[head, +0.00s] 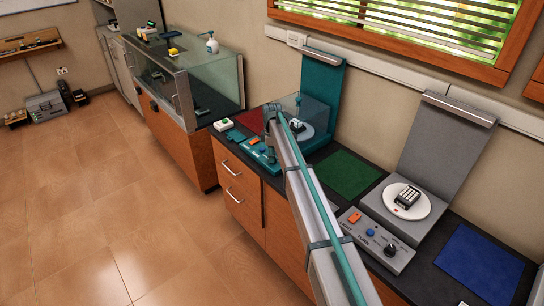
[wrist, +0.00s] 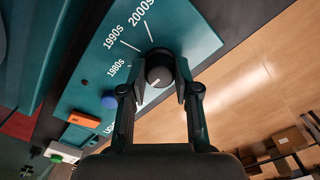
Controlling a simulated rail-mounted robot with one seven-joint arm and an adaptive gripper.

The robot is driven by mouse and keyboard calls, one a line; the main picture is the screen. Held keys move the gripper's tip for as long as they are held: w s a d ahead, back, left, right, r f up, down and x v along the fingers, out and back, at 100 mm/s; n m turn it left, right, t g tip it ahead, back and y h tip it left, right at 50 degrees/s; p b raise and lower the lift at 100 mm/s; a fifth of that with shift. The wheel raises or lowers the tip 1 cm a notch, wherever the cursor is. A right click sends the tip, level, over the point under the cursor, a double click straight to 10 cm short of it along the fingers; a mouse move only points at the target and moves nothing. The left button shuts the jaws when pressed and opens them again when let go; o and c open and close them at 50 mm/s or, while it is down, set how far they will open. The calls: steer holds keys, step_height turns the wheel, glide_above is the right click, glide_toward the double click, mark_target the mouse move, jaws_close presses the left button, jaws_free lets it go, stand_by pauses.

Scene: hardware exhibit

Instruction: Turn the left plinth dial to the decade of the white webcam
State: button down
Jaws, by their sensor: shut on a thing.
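The left plinth (head: 322,90) is teal, with a clear cover over a pale turntable that bears a small white and dark object (head: 296,126); I cannot tell whether it is the webcam. Its teal control panel (wrist: 195,35) carries the labels 1980s, 1990s and 2000s with tick lines. The dark round dial (wrist: 158,75) has a short white mark; which label it points to is unclear. My gripper (wrist: 160,66) is shut on the dial, one finger at each side. In the head view my arm hides the dial.
An orange button (wrist: 83,121) and a blue button (wrist: 109,102) are beside the dial. A grey plinth (head: 445,140) with a keypad device (head: 407,196) stands to the right. Green (head: 345,174) and blue (head: 480,264) mats lie on the dark counter.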

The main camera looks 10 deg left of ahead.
steer(key=shift+m, duration=0.3)
steer(key=m+b, duration=0.1)
steer(key=m, duration=0.1)
steer(key=shift+f+m, duration=0.1)
steer(key=shift+m, duration=0.2)
steer(key=m+b, duration=0.2)
steer(key=m, duration=0.2)
steer(key=m+b, duration=0.1)
steer(key=m, duration=0.4)
steer(key=shift+m, duration=1.7)
steer(key=c, duration=0.8)
jaws_free()
steer(key=shift+c, duration=0.2)
steer(key=shift+r, duration=0.2)
